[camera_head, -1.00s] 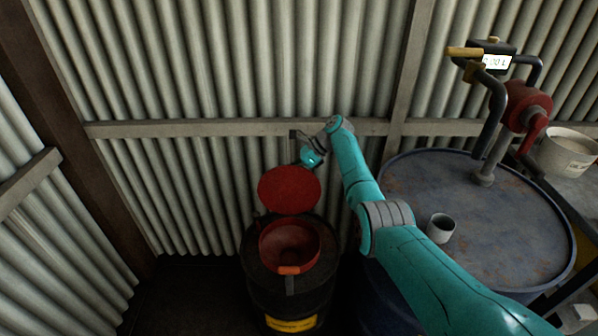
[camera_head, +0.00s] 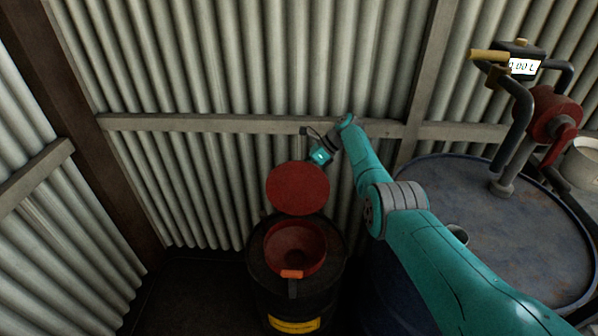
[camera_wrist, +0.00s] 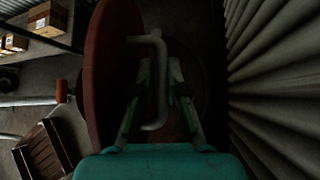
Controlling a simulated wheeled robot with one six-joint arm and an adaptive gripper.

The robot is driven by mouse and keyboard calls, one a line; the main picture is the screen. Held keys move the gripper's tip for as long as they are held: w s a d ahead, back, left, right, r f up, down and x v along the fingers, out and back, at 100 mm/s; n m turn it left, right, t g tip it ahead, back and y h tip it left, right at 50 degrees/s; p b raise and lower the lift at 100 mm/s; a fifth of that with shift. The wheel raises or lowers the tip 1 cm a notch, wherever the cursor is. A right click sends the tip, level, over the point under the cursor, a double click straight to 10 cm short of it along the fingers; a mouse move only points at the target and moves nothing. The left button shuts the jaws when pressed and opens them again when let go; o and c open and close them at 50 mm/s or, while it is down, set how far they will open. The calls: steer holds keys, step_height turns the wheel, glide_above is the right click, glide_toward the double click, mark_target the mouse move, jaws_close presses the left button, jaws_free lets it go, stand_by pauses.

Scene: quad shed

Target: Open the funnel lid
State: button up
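The funnel lid (camera_head: 298,188) is a red disc standing raised at the back of the red funnel (camera_head: 296,250) on a dark drum. The funnel's mouth is uncovered. My gripper (camera_wrist: 160,80) is behind the lid; in the head view the lid hides its fingers. In the wrist view the lid (camera_wrist: 103,75) is seen nearly edge-on at left. A pale bent handle (camera_wrist: 159,75) stands out from its back. My fingers lie close on both sides of the handle bar, closed in around it; the view is dark.
A corrugated wall (camera_head: 230,75) with a horizontal rail (camera_head: 200,123) is close behind the lid. A large blue drum (camera_head: 500,220) with a pump (camera_head: 545,115) stands at right, beside my arm. In the wrist view, a wooden crate (camera_wrist: 42,150) is at lower left.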

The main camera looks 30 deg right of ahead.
stand_by(0.3)
steer(key=v, duration=1.2)
steer(key=shift+f, duration=0.1)
